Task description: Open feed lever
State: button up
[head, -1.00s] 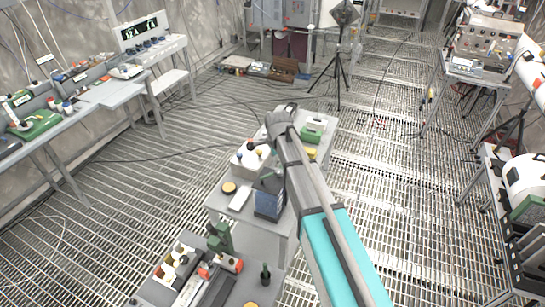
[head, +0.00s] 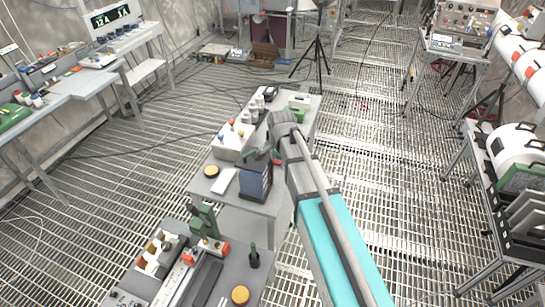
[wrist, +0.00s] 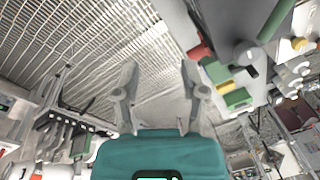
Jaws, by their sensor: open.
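I cannot tell for certain which part is the feed lever. A green upright device (head: 205,220) stands on the near bench, and a white box with coloured knobs (head: 234,140) stands on the middle bench. My gripper (wrist: 158,68) is open and empty in the wrist view, its two fingers apart over grating and a pale surface. In the head view my arm reaches over the right side of the middle bench; the fingers are hidden there. In the wrist view a green block (wrist: 238,98) and a red part (wrist: 200,51) are to the right of the fingers, apart from them.
The middle bench also carries a dark blue box (head: 254,182) and a yellow disc (head: 211,171). A dark bottle (head: 254,256) stands on the near bench. A tripod (head: 317,55) stands behind. Machines on a stand (head: 515,145) are at the right. Grating floor between is mostly clear.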

jog(key=s+d+f+n+g+b, duration=0.1)
jog(key=s+d+f+n+b, duration=0.5)
jog(key=s+d+f+b, duration=0.3)
notch_tip(320, 180, down, 4)
jog(key=s+b, duration=0.1)
jog(key=b, duration=0.2)
jog(key=shift+s+d+f+n+b, duration=0.2)
jog(key=shift+s+d+n+b, duration=0.05)
jog(key=shift+d+n+b, duration=0.05)
dwell(0.5)
jog(key=s+d+n, duration=0.3)
jog(key=s+d, duration=0.1)
jog(key=s, duration=0.2)
jog(key=shift+g, duration=0.3)
jog(key=shift+s, duration=0.1)
jog(key=shift+d, duration=0.2)
